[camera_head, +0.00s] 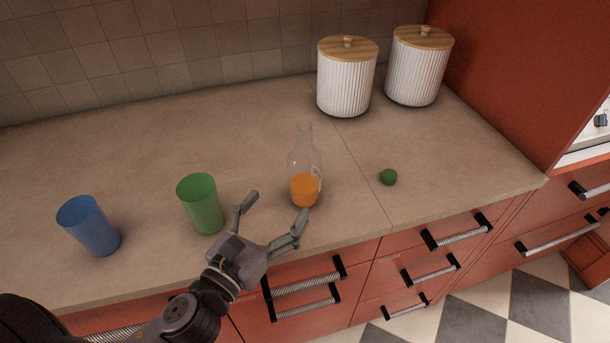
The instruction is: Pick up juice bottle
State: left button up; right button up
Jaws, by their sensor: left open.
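The juice bottle (304,178) stands upright on the counter, clear glass with orange juice in its lower part and an uncapped-looking narrow neck. My left gripper (275,204) is open and empty at the counter's front edge, to the lower left of the bottle. Its right finger appears close to the bottle's base; I cannot tell whether they touch. Its left finger is between the green cup and the bottle. My right gripper is not in view.
A green cup (201,205) and a blue cup (90,226) stand to the left on the counter (130,150). A small green cap (388,177) lies right of the bottle. Two white canisters with wooden lids, the left one (346,80) and the right one (417,70), stand behind.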

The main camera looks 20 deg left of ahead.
aim_at(296, 183)
pick_arm(q)
jog(key=w, duration=0.1)
jog(key=w+p, duration=0.1)
jog(key=w, duration=0.1)
jog(key=w+d, duration=0.1)
jog(key=w, duration=0.1)
jog(key=shift+r, duration=0.25)
jog(key=w, duration=0.1)
jog(key=w+p, duration=0.1)
jog(key=w, duration=0.1)
jog(key=w+d+p, duration=0.1)
jog(key=w, duration=0.1)
jog(key=shift+w+f, duration=0.1)
jog(key=shift+f, duration=0.15)
jog(key=shift+w+f, duration=0.1)
jog(key=shift+w, duration=0.3)
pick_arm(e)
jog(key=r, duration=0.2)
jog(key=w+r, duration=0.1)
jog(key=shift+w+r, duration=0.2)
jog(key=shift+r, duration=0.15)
pick_arm(q)
jog(key=shift+s, duration=0.1)
jog(key=shift+c, duration=0.8)
jog(key=c, duration=1.2)
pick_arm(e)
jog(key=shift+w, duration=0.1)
pick_arm(q)
jog(key=shift+c, duration=0.2)
